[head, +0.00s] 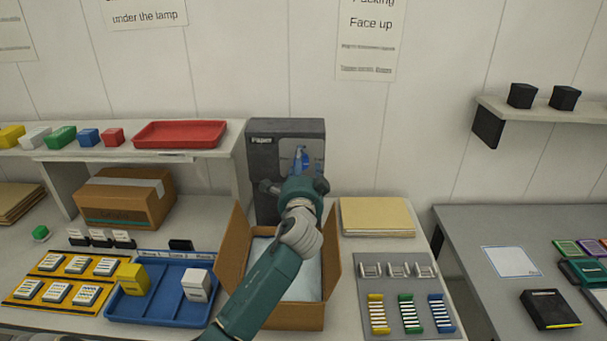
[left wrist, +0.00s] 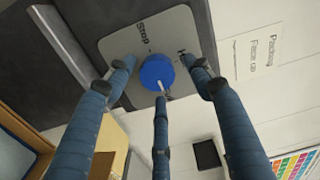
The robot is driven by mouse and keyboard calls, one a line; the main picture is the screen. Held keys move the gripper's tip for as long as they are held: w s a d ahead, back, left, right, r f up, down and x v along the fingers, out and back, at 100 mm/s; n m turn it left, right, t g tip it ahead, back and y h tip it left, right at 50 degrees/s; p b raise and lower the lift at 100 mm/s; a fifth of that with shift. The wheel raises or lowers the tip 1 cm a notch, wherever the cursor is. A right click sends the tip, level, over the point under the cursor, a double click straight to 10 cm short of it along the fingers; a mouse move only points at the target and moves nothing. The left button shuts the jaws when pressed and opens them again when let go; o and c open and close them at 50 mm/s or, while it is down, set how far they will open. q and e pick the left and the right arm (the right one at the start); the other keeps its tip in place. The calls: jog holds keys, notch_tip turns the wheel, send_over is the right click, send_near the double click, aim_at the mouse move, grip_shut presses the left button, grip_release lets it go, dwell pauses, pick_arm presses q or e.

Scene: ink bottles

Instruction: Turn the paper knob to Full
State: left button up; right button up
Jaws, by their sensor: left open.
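The paper machine (head: 262,165) is a dark grey box marked "Paper", standing at the back of the table. Its round blue knob (left wrist: 157,72) sits on a light plate (left wrist: 168,30) with the word "Stop" and a partly covered word starting with H. The knob's white mark points down in the left wrist view. No "Full" label can be read. My left gripper (head: 301,178) is in front of the machine and hides part of the plate. Its three fingers are spread around the knob, open; I cannot tell whether they touch it. My right gripper is not in view.
An open cardboard box (head: 232,255) stands below my left arm. A blue tray (head: 165,308) is to its left and a grey board with coloured strips (head: 372,300) to its right. A shelf with a red tray (head: 180,134) is at the back left.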

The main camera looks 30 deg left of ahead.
pick_arm(q)
jog(key=v, duration=1.1)
jog(key=shift+d, duration=0.35)
jog(key=shift+s, duration=0.1)
